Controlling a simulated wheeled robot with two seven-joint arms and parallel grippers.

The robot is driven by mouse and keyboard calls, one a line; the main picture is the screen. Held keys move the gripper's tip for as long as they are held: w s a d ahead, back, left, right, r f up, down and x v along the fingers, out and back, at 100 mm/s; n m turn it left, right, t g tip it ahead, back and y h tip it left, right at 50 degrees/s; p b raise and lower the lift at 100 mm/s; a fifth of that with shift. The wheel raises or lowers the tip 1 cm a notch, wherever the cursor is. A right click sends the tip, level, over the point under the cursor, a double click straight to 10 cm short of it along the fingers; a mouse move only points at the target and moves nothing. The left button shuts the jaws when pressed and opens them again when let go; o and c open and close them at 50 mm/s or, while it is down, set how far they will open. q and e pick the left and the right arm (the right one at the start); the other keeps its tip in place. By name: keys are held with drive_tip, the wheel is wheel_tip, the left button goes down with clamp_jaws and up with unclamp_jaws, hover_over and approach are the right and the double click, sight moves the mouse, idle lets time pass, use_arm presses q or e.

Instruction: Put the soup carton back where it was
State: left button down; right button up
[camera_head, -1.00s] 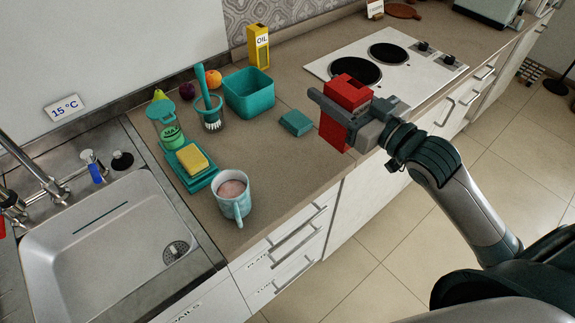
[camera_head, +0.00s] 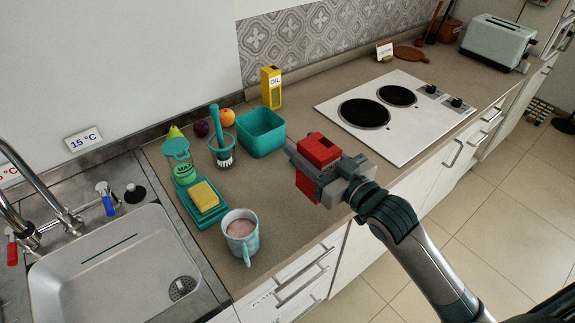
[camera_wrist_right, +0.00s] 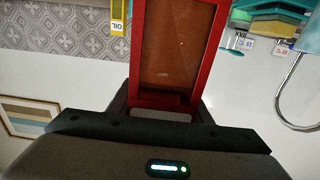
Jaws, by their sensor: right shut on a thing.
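The soup carton (camera_head: 319,149), a red box, is held by my right gripper (camera_head: 307,168) over the counter, to the right of the teal bin. The gripper's jaws are shut across the carton's sides, with red showing above and below the fingers. In the right wrist view the carton (camera_wrist_right: 180,48) fills the upper middle as a red-edged box with a brown panel, between the jaws. I cannot tell whether its base touches the counter. My left gripper is not in view.
The teal bin (camera_head: 262,146), yellow oil carton (camera_head: 271,90), brush cup (camera_head: 222,157), yellow sponge (camera_head: 204,195) and mug (camera_head: 240,241) stand to the left. The hob (camera_head: 392,118) is behind right. Counter (camera_head: 280,205) in front of the carton is clear.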

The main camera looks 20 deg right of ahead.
drive_tip(key=a+f, duration=0.1)
drive_tip(key=w+a, duration=0.1)
drive_tip(key=a+f, duration=0.1)
drive_tip(key=a, duration=0.1)
drive_tip(key=shift+w+f+p, duration=0.3)
drive_tip(key=shift+w+p, duration=0.05)
drive_tip(key=shift+f+p, duration=0.45)
drive_tip(key=shift+f, duration=1.55)
drive_tip(key=shift+f, duration=0.1)
drive_tip(key=o, duration=1.5)
drive_tip(key=shift+c, duration=0.2)
